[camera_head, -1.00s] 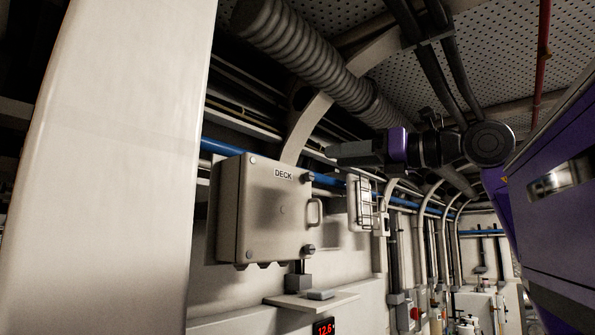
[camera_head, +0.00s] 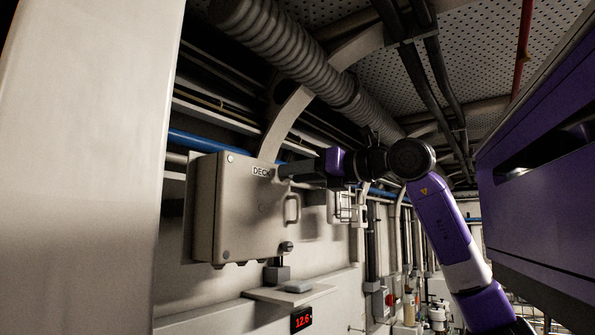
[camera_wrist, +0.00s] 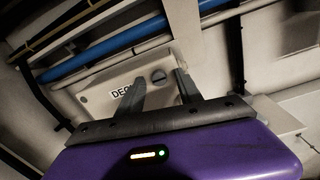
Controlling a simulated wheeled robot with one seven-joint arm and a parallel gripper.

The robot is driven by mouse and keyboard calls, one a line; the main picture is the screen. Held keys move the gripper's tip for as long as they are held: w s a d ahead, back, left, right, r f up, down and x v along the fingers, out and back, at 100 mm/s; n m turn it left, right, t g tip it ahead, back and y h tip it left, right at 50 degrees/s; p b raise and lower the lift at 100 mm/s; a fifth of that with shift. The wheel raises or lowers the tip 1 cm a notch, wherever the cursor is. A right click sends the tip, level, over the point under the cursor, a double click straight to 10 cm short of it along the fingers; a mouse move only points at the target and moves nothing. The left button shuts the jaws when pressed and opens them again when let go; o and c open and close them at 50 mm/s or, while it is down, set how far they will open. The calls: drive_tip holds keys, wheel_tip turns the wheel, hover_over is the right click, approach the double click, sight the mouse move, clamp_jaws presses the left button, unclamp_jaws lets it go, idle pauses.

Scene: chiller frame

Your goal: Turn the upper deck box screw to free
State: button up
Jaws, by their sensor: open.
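The pale grey deck box (camera_head: 235,215), lettered DECK, hangs on the wall left of centre in the head view. In the head view my gripper (camera_head: 285,172) is at the box's upper right corner and hides the upper screw.
A lower screw (camera_head: 287,247) and a handle (camera_head: 292,209) sit on the box's right side. A blue pipe (camera_head: 200,142) runs behind the box. Below is a shelf (camera_head: 290,293) with a red display (camera_head: 303,320). A pale column (camera_head: 80,170) stands at left.

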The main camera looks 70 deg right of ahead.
drive_tip(key=shift+c, duration=0.2)
clamp_jaws()
drive_tip(key=shift+n, duration=0.4)
drive_tip(key=n+b, duration=0.4)
drive_tip(key=n, duration=1.2)
drive_tip(key=shift+r+n+b, duration=0.15)
drive_tip(key=shift+n+b, duration=0.15)
drive_tip(key=shift+b, duration=0.05)
drive_tip(key=shift+n, duration=0.3)
